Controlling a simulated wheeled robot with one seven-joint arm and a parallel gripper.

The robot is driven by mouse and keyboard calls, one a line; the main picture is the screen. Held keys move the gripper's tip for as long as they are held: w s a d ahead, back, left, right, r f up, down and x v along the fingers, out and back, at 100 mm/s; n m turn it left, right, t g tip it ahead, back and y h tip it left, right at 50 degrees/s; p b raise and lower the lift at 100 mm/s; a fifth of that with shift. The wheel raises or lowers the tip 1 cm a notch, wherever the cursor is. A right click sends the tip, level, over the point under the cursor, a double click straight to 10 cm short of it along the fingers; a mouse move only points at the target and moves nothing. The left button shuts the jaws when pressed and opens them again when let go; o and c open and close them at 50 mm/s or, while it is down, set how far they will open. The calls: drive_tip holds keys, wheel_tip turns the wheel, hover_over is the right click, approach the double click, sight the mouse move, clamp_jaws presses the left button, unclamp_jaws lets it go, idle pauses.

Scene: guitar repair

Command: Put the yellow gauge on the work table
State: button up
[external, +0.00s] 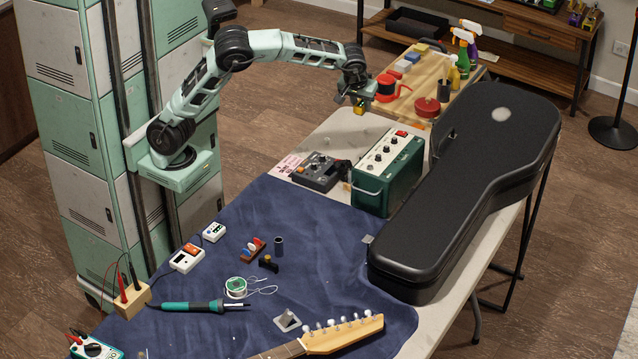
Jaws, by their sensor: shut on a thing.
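My gripper (360,104) is near the top middle of the external view, with its fingers pointing down. It is shut on a small yellow thing, which looks like the yellow gauge (360,111); my fingers hide part of it. The gauge appears held above the far left end of a long pale-topped table (338,128), close to the near edge of a wooden surface (408,102). The exact height of the gauge above these surfaces is hard to tell. I cannot tell for certain which surface is the work table.
A red tape dispenser (386,88), a red tin (427,107) and spray bottles (463,62) stand on the wooden surface. A green amplifier (388,172), a pedal (318,172) and a black guitar case (465,190) occupy the pale table. A blue mat (330,255) holds tools.

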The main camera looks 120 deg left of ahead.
drive_tip(key=w+d+p, duration=0.3)
drive_tip(key=w+d, duration=0.1)
drive_tip(key=d, duration=1.1)
drive_tip(key=m+p, duration=0.1)
drive_tip(key=p, duration=0.9)
hover_over(238, 242)
drive_tip(key=d, duration=0.2)
drive_tip(key=f, duration=1.6)
drive_tip(key=shift+a, duration=0.25)
drive_tip(key=shift+f, duration=2.3)
drive_tip(key=shift+b, duration=0.3)
